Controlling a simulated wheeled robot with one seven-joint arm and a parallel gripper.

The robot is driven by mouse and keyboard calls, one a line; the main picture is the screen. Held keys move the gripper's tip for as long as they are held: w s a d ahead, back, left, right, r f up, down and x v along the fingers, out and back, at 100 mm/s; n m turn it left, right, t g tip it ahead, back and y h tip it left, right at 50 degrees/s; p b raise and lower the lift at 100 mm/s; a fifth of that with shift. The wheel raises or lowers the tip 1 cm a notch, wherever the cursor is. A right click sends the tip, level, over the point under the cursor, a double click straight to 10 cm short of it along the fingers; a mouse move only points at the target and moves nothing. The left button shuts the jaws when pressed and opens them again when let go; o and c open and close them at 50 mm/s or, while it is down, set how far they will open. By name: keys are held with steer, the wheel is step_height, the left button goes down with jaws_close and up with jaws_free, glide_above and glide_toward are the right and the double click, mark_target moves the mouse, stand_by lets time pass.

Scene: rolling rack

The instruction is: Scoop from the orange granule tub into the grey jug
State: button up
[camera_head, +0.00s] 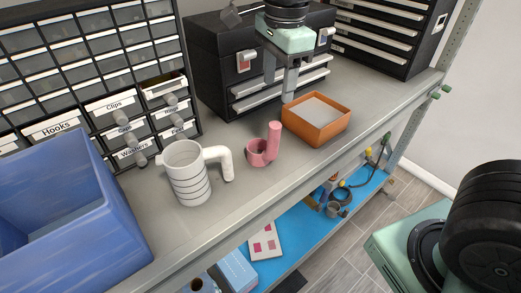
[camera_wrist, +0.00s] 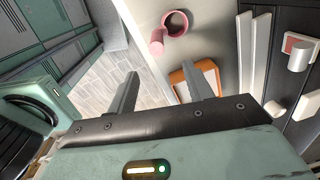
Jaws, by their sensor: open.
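The pale grey jug (camera_head: 187,178) with dark rings and a white handle stands upright on the shelf, next to the blue bin. A pink scoop (camera_head: 262,152) with an upright handle stands right of the jug; it also shows near the top of the wrist view (camera_wrist: 176,23). The orange tub (camera_head: 322,133) holds pale grey granules (camera_head: 317,111) and stands right of the scoop. My gripper (camera_head: 279,88) is open and empty, above the shelf behind the scoop and tub. In the wrist view, one finger of my gripper (camera_wrist: 165,88) hides part of the tub (camera_wrist: 178,78).
A blue bin (camera_head: 75,215) stands at the left front, before a labelled drawer cabinet (camera_head: 75,70). A black toolbox (camera_head: 215,70) stands behind my gripper. Another black drawer unit (camera_head: 385,35) is at the back right. A lower blue shelf (camera_head: 290,235) holds small items.

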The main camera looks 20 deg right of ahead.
mark_target(276, 120)
steer(key=f, duration=0.4)
steer(key=f+p, duration=0.1)
steer(key=f, duration=0.2)
steer(key=shift+w, duration=0.25)
steer(key=shift+s+f+p, duration=0.1)
steer(key=shift+f+p, duration=1.05)
steer(key=shift+f, duration=1.6)
jaws_close()
